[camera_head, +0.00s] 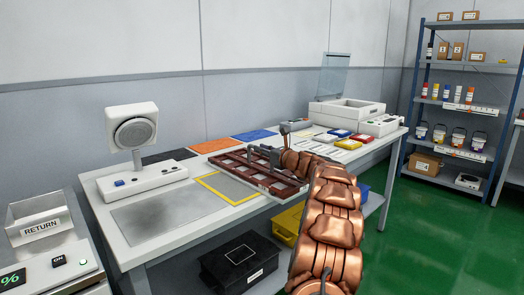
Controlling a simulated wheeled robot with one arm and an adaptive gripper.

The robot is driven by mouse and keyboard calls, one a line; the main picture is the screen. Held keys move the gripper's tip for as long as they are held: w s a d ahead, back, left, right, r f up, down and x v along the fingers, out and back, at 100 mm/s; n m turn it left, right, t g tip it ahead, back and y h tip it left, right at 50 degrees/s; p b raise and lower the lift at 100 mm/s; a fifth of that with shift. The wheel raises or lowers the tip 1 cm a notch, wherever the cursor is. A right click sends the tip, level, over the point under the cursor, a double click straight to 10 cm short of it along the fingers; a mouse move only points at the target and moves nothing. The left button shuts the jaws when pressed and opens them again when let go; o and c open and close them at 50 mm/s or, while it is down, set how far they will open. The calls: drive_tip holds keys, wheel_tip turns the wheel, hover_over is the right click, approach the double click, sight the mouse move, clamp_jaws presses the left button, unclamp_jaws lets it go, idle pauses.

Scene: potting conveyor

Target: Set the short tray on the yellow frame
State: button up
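A brown-red tray with an open lattice of compartments (240,164) is over the white workbench, just behind and to the right of the yellow frame. I take it for the short tray. The yellow frame (210,188) is a thin outline on the bench top around a grey area, and its inside looks empty. My copper arm reaches in from the lower right. My gripper (268,155) is dark and small, at the tray's right part. I cannot tell whether its fingers are closed on the tray, or whether the tray touches the bench.
A grey plate (165,216) and a white device with a round head (134,131) stand left. Black, orange (212,145) and blue mats lie behind. Coloured boxes (348,143) and a white machine (347,113) are right. Black (238,262) and yellow bins sit below the bench.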

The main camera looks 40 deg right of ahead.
drive_tip(key=o, duration=0.3)
hover_over(285, 177)
drive_tip(key=shift+p, duration=0.3)
idle(0.4)
